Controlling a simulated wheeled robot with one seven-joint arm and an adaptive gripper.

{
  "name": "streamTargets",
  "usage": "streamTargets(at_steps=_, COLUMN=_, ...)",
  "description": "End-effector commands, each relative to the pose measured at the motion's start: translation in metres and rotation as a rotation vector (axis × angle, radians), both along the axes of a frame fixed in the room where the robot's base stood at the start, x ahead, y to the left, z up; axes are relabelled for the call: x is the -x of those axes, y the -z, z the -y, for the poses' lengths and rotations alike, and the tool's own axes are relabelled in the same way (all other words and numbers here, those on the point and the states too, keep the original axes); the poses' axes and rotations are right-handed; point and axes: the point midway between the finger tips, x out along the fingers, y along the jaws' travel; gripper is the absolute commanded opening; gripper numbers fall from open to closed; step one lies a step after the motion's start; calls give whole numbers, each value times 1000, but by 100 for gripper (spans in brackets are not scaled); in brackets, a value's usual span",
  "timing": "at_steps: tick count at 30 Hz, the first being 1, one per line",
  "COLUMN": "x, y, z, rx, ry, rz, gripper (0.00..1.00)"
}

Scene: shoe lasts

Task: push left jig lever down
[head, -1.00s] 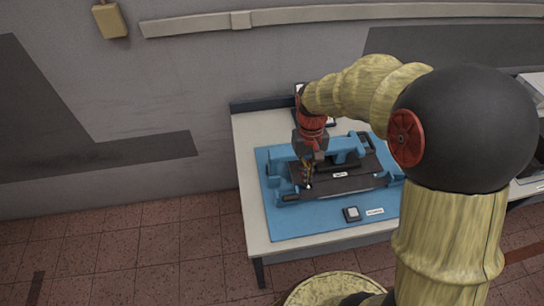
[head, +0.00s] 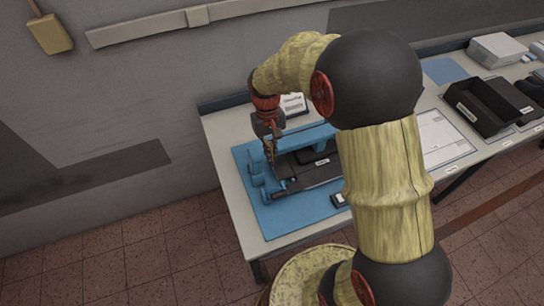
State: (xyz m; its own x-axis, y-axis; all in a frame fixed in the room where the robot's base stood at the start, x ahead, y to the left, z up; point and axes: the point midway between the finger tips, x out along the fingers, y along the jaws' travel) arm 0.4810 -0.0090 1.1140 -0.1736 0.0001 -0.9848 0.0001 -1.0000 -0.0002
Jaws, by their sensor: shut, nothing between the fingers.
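The blue jig (head: 257,181) stands on a blue mat (head: 300,212) on the table, with a dark plate (head: 318,172) across it. A short dark bar, possibly the left lever (head: 279,194), lies low at the jig's left front end; I cannot tell for certain that it is the lever. My gripper (head: 271,158) is shut and empty, pointing down over the left end of the jig. Whether its tips touch anything is too small to tell. My arm hides the jig's right end.
A white sign or card (head: 293,104) stands behind the jig. A black open bin (head: 487,106) and a white box (head: 497,48) are on the table to the right.

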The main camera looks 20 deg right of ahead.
Motion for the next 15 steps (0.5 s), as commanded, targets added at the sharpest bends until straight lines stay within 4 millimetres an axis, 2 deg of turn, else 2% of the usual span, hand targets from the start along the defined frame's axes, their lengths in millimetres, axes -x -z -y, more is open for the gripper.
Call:
streamTargets(at_steps=1, x=3, y=11, z=0, rx=0, ry=0, rz=-6, gripper=0)
streamTargets(at_steps=9, x=12, y=64, z=0, rx=0, ry=0, rz=-4, gripper=0)
streamTargets(at_steps=11, x=14, y=73, z=0, rx=0, ry=0, rz=-4, gripper=0)
streamTargets(at_steps=15, x=32, y=82, z=0, rx=0, ry=0, rz=0, gripper=0)
